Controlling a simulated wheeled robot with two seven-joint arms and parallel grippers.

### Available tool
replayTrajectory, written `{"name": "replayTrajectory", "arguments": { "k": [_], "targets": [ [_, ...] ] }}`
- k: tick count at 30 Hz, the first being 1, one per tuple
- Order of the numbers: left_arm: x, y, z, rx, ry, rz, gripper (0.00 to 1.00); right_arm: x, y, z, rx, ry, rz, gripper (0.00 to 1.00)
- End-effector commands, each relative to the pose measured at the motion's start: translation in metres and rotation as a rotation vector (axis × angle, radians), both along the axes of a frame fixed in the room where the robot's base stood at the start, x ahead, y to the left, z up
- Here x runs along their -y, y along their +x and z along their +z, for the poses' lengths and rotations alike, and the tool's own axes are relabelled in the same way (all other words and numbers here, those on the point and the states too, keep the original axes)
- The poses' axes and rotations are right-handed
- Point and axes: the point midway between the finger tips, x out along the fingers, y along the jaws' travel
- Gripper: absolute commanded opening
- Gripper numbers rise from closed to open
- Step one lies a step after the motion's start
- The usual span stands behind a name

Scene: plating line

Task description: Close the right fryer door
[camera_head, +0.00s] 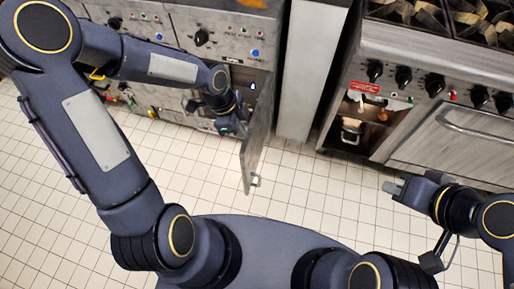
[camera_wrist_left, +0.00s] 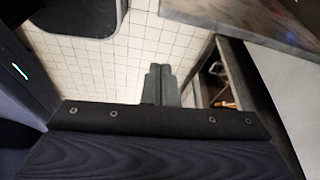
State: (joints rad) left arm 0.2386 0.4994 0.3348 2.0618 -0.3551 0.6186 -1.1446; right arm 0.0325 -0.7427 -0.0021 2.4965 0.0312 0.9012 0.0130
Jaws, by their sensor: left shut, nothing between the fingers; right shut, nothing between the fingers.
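The right fryer door (camera_head: 258,135) is a grey metal panel in the head view. It stands swung open, jutting out from the fryer front over the floor. My left gripper (camera_head: 232,128) is just left of the door, in front of the open fryer cabinet; I cannot tell whether it touches the door. In the left wrist view its fingers (camera_wrist_left: 160,85) are together and empty, with floor behind them. A metal panel (camera_wrist_left: 250,22) shows at the upper right there, perhaps the door. My right gripper (camera_head: 393,187) is shut and empty over the floor at the right, away from the door.
The fryer front (camera_head: 205,35) has knobs and blue buttons. A pale panel (camera_head: 309,70) stands between it and the range (camera_head: 430,70), whose open compartment (camera_head: 362,125) faces the floor. Tiled floor (camera_head: 310,195) is clear right of the door.

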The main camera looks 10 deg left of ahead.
Motion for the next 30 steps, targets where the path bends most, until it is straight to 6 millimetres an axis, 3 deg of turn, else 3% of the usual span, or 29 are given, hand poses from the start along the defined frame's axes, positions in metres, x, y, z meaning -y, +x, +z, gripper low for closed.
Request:
{"name": "replayTrajectory", "arguments": {
  "k": [3, 11, 23, 25, 30],
  "targets": [
    [0.012, 0.004, -0.021, 0.002, -0.025, -0.096, 0.00, 0.000, 0.000, -0.003, 0.000, 0.000, 0.000, 0.00],
    [0.023, 0.004, -0.046, 0.005, -0.032, -0.130, 0.00, 0.000, 0.000, -0.007, 0.000, 0.000, 0.000, 0.00],
    [0.050, 0.002, -0.124, 0.004, -0.030, -0.129, 0.00, 0.000, 0.000, -0.017, 0.000, 0.000, 0.000, 0.00],
    [0.033, 0.004, -0.117, 0.007, -0.029, -0.117, 0.00, 0.000, 0.000, -0.011, 0.000, 0.000, 0.000, 0.00],
    [0.014, 0.005, -0.118, 0.007, -0.030, -0.121, 0.00, 0.000, 0.000, -0.007, 0.000, 0.000, 0.000, 0.00]
  ]
}}
